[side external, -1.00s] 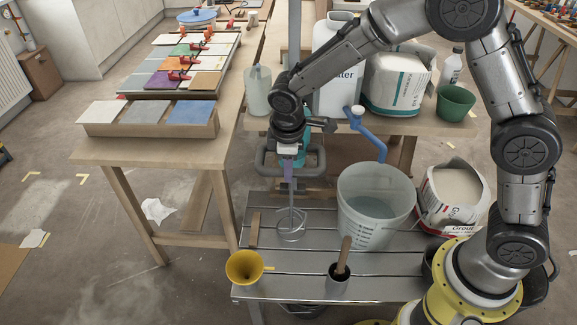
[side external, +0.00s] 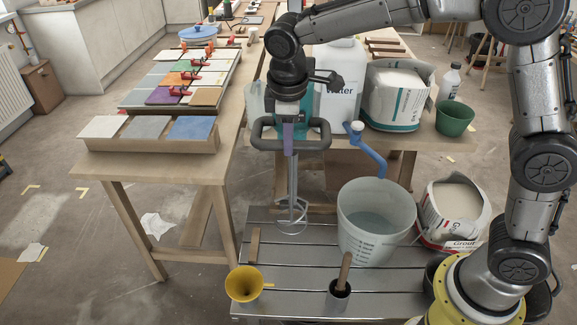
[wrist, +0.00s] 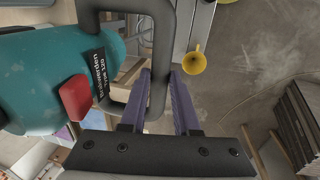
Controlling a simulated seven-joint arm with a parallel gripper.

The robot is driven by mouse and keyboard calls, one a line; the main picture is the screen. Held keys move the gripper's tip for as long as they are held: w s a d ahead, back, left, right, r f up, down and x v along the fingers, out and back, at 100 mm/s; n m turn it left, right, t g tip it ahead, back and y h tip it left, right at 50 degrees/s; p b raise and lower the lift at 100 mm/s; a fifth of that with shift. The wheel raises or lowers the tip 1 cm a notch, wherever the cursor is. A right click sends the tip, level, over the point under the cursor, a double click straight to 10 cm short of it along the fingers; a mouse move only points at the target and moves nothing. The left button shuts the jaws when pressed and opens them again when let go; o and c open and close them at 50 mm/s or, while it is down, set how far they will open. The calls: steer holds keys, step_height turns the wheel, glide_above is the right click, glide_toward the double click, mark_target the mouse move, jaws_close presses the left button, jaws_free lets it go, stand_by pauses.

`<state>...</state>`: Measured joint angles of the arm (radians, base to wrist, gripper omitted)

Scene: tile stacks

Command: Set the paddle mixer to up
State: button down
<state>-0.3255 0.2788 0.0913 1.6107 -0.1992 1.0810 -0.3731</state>
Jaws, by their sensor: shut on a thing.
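The paddle mixer has a grey looped handle (side external: 262,136), a teal body (wrist: 40,85) and a thin shaft ending in a wire paddle (side external: 291,218). It hangs upright beside the bucket (side external: 376,225), with the paddle over the slatted metal bench, left of the bucket. Whether the paddle touches the bench is hard to tell. My gripper (side external: 289,145) is shut on the handle, its purple fingers around the bar; they also show in the wrist view (wrist: 165,80). The wrist view shows a red part (wrist: 75,97) on the body. My wrist hides much of the body in the side view.
A yellow funnel (side external: 243,284) and a dark cup with a stick (side external: 338,291) stand on the bench's front. A grout bag (side external: 452,212) is right of the bucket. A tile table (side external: 170,160) stands left.

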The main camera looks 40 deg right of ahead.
step_height(320, 180, up, 12)
steer(key=shift+r, duration=0.15)
steer(key=shift+r, duration=0.1)
steer(key=c, duration=0.9)
jaws_free()
steer(key=shift+o, duration=1.2)
steer(key=shift+f, duration=0.2)
step_height(320, 180, up, 12)
steer(key=s+a, duration=0.1)
steer(key=shift+s+a, duration=0.3)
steer(key=shift+s, duration=0.1)
steer(key=shift+f, duration=0.1)
